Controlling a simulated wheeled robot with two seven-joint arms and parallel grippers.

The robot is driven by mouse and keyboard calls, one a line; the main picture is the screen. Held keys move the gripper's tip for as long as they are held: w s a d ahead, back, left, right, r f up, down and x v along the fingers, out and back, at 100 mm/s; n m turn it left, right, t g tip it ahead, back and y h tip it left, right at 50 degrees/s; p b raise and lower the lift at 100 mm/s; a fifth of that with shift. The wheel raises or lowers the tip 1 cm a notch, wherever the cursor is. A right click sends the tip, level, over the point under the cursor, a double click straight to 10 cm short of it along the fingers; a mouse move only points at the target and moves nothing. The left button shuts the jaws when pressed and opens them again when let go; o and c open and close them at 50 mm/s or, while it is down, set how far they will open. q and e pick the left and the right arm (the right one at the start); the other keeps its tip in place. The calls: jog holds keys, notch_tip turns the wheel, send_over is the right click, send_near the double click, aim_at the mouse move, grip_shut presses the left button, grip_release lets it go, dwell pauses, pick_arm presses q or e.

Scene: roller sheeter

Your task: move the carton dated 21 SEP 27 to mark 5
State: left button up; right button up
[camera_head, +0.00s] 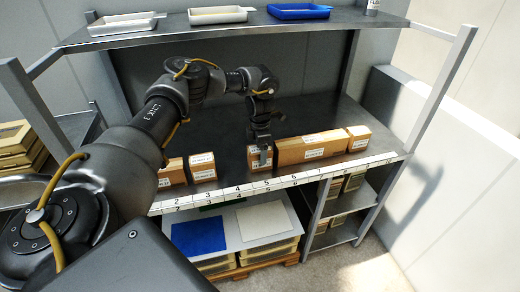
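Several brown cartons with white date labels stand in a row on the dark shelf; the label print is too small for me to read, so I cannot tell which one is dated 21 SEP 27. My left gripper (265,154) points down at a small carton (255,162), with a finger in front of its face. Whether it grips the carton I cannot tell. This carton stands behind the numbered strip (222,192), near mark 5 (266,185). My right gripper is out of view.
A long carton (304,149) stands close to the right of the gripper, with another small carton (358,138) at its end. To the left stand a carton (202,167) and one partly hidden by my arm (173,172). An upper shelf (240,32) holds trays.

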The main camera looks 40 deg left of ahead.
pick_arm(q)
jog(key=shift+r, duration=0.15)
notch_tip(320, 180, up, 5)
jog(key=shift+r+b, duration=0.1)
jog(key=shift+b, duration=0.75)
notch_tip(320, 180, up, 7)
